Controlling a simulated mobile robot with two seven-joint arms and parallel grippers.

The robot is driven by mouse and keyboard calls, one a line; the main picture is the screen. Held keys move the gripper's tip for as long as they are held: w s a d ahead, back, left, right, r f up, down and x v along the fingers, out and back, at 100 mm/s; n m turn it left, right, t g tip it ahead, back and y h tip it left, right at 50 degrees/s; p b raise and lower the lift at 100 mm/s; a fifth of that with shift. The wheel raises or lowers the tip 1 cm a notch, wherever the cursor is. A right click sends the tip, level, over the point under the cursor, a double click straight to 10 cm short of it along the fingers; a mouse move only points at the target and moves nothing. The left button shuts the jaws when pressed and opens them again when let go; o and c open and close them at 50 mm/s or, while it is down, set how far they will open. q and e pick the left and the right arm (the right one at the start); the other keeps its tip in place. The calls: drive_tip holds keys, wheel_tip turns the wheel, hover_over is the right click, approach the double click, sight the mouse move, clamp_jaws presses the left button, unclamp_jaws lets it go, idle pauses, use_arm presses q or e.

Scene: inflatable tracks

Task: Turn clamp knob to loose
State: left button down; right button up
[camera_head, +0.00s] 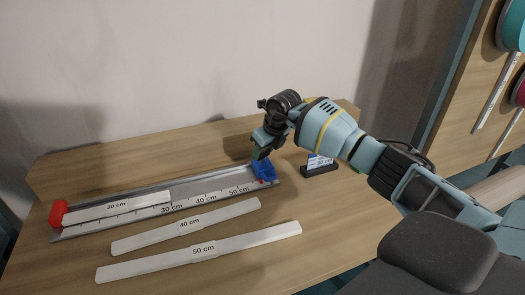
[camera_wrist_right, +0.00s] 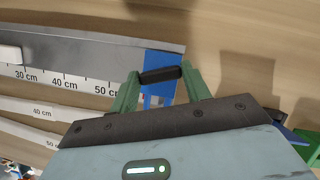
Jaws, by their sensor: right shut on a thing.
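The blue clamp (camera_head: 264,172) sits at the right end of a grey metal rail (camera_head: 225,181), near the 50 cm mark. The clamp also shows in the right wrist view (camera_wrist_right: 163,62). Its knob appears as a black bar (camera_wrist_right: 160,75) over the blue body. My right gripper (camera_head: 261,153) reaches down over the clamp from the right. In the right wrist view its green fingers (camera_wrist_right: 161,88) stand at the two ends of the black bar and are shut on it. In the head view the gripper hides the knob. My left gripper is in neither view.
A red end block (camera_head: 58,212) closes the rail's left end. A strip marked 30 cm (camera_head: 117,206) lies in the rail. Strips marked 40 cm (camera_head: 188,225) and 50 cm (camera_head: 200,250) lie in front. A small dark-based sign (camera_head: 320,168) stands right of the clamp.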

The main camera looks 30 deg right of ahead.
drive_tip(key=n, duration=0.1)
drive_tip(key=n+y+b, duration=0.1)
drive_tip(key=shift+d+f+n+g, duration=0.2)
drive_tip(key=shift+n+g, duration=0.1)
drive_tip(key=shift+n, duration=0.1)
drive_tip(key=n+y+b, duration=0.1)
drive_tip(key=n, duration=0.1)
drive_tip(key=shift+w+n+b, duration=0.1)
drive_tip(key=shift+n+b, duration=0.2)
drive_tip(key=shift+b, duration=0.05)
drive_tip(key=n+g+y+b, duration=0.1)
drive_tip(key=n+b, duration=0.1)
drive_tip(key=n, duration=0.2)
drive_tip(key=shift+r, duration=0.1)
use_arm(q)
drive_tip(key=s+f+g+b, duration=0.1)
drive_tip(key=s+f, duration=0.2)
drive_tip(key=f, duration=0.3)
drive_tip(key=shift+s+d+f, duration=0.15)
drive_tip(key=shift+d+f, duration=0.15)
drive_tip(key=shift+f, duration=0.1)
use_arm(e)
drive_tip(key=shift+n+g, duration=0.4)
drive_tip(key=shift+n, duration=0.2)
drive_tip(key=shift+r, duration=0.1)
drive_tip(key=o, duration=1)
drive_tip(key=shift+d+r, duration=0.1)
